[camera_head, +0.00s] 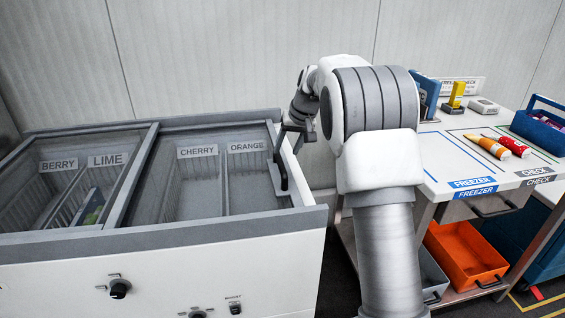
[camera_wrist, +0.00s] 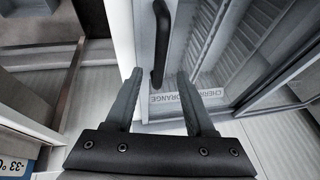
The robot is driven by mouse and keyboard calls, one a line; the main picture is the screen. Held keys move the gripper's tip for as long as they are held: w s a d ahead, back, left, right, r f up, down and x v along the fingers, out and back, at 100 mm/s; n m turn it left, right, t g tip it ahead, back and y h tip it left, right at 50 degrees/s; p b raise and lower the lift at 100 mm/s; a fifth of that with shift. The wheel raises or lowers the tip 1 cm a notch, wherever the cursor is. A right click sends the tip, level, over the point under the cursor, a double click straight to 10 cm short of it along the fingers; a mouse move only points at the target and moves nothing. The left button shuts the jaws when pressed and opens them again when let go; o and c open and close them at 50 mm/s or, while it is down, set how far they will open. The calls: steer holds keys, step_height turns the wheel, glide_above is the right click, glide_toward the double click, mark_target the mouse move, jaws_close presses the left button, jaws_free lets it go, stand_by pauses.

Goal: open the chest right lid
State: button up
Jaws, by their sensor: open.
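The chest's right lid (camera_head: 205,185) is a glass panel in a grey frame, and it lies shut over the CHERRY and ORANGE compartments. Its dark upright bar handle (camera_head: 280,172) stands near the lid's right edge. In the wrist view the black handle (camera_wrist: 161,40) runs down from the top, and its near end sits between my fingertips. My gripper (camera_wrist: 159,75) is open, with one finger on each side of the handle's end and gaps showing. In the head view my gripper (camera_head: 292,130) is small and partly hidden by my arm, at the handle's far end.
The left lid (camera_head: 65,185) covers BERRY and LIME, with a packet visible below. To the right, a white worktable (camera_head: 455,165) holds an orange and a red lolly pack, a blue carrier (camera_head: 540,125) and small items. An orange bin (camera_head: 465,255) sits beneath it.

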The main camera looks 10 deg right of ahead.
mark_target(281, 162)
steer(key=x, duration=0.6)
steer(key=shift+b, duration=0.4)
jaws_close()
stand_by(0.9)
